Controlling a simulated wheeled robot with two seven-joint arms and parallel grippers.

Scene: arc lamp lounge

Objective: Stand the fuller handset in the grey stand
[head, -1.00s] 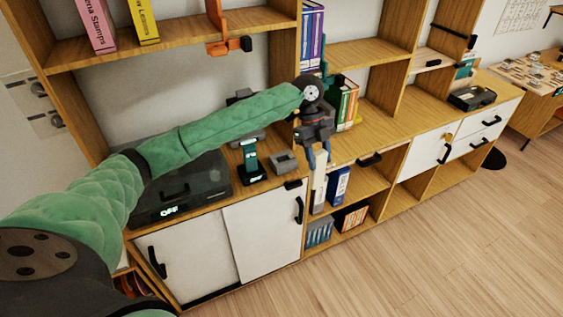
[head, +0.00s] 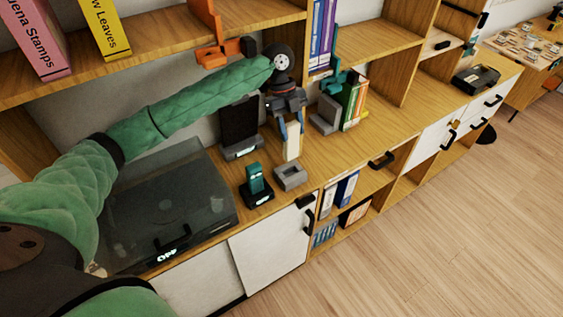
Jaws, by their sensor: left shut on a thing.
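The handset hangs upright above the counter, just behind the grey stand (head: 291,178) in the picture. The stand is a small, low block with an empty recess in its top. A teal handset (head: 255,176) stands in a black dock (head: 259,196) to the left of the grey stand. Charge marks on the handsets are too small to read. My right gripper is not in view.
A black upright panel (head: 239,122) stands behind the dock. Books (head: 352,103) with a grey bookend (head: 326,113) stand to the right. An orange bracket (head: 222,52) hangs above my arm.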

